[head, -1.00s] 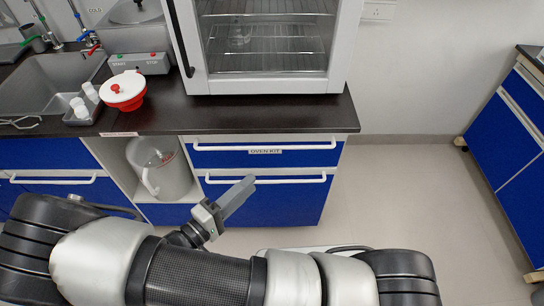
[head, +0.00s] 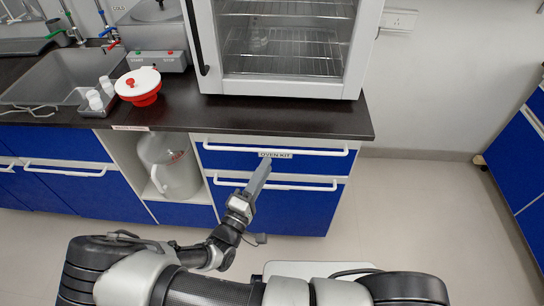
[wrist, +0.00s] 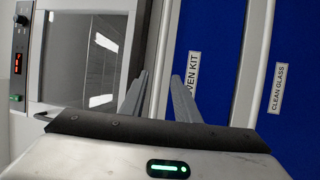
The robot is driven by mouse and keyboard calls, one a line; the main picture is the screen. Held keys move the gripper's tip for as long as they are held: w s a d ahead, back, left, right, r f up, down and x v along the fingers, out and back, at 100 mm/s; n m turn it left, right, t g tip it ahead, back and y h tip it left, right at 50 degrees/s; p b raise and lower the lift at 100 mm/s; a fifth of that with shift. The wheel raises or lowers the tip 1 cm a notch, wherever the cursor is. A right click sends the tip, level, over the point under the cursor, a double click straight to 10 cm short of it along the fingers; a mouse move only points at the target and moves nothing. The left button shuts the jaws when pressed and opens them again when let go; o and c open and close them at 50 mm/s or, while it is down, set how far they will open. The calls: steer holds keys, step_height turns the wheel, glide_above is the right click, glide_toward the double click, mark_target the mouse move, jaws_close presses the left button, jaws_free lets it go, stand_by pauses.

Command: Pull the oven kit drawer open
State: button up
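The oven kit drawer (head: 310,163) is the upper blue front under the counter in the head view, with a white bar handle (head: 315,151) along its top. It looks shut. In the wrist view, its blue front (wrist: 207,35) carries the OVEN KIT label (wrist: 192,75). My gripper (head: 264,167) is in front of this drawer, its tips over the label just below the handle in the picture. In the wrist view, my gripper (wrist: 160,85) is open, with a pale vertical bar, apparently the handle, showing between its fingers. I cannot tell whether they touch it.
The lower clean glass drawer (head: 290,208) has its own white handle (head: 285,184). A glass-doored oven (head: 285,85) stands on the dark counter (head: 260,117) above. A jug (head: 172,170) sits in an open niche to the left. Floor (head: 420,220) to the right is clear.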

steer(key=x, duration=0.5)
steer(key=shift+w+d, duration=0.1)
steer(key=shift+w, duration=0.05)
jaws_close()
